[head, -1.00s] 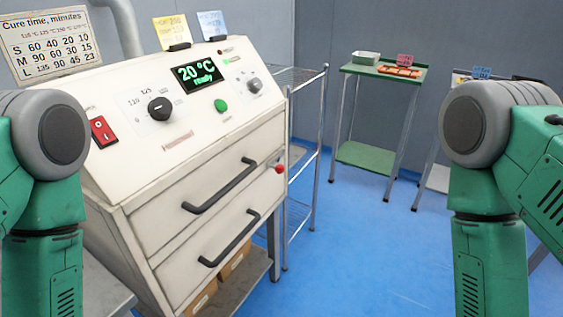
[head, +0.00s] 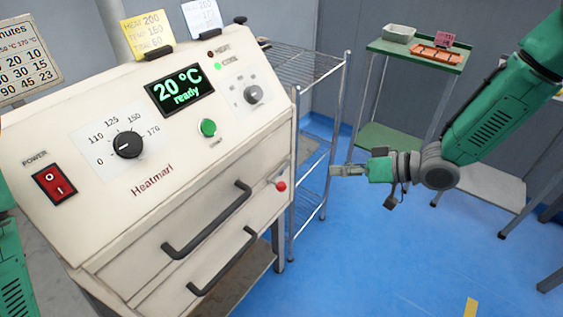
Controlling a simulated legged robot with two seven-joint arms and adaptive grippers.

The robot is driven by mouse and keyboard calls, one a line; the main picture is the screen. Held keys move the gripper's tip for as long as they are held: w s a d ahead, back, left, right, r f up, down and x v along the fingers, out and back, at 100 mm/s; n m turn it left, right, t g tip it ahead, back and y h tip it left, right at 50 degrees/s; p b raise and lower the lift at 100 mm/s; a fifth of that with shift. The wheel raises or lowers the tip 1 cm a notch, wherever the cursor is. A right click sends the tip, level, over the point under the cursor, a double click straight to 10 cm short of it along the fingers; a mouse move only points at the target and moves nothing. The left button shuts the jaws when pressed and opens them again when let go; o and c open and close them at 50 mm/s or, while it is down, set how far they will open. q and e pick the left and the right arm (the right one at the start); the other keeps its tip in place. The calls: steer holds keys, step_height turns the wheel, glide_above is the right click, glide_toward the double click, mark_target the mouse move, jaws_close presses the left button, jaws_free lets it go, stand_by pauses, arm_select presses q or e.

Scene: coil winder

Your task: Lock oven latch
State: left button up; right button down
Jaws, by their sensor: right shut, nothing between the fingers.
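The cream oven (head: 150,190) fills the left half of the head view. Its display (head: 180,90) reads 20 °C, ready. Two dark drawer-style handles (head: 207,222) run across its front. The latch, a short lever with a red knob (head: 281,186), sits at the right edge of the front, beside the upper handle. My right gripper (head: 336,170) is shut and empty, to the right of the red knob and apart from it, pointing left. My left gripper is out of view; only part of my left arm shows at the left edge.
A wire rack (head: 333,120) stands just right of the oven, behind my right gripper. A green table (head: 395,48) with a grey tray (head: 399,34) and an orange tray (head: 437,54) stands at the back. The blue floor (head: 380,270) at lower right is mostly clear.

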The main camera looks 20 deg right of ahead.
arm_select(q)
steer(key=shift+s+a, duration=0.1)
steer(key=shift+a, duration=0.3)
arm_select(e)
steer(key=shift+w+a+r, duration=0.15)
steer(key=shift+w+r, duration=0.05)
steer(key=shift+r, duration=0.25)
steer(key=b, duration=0.1)
glide_toward(273, 180)
steer(key=w+r, duration=0.1)
steer(key=w, duration=0.2)
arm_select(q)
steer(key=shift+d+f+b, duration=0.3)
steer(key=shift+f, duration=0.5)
arm_select(e)
steer(key=a+f, duration=0.2)
steer(key=f, duration=0.1)
steer(key=shift+s+a, duration=0.2)
steer(key=shift+a, duration=0.15)
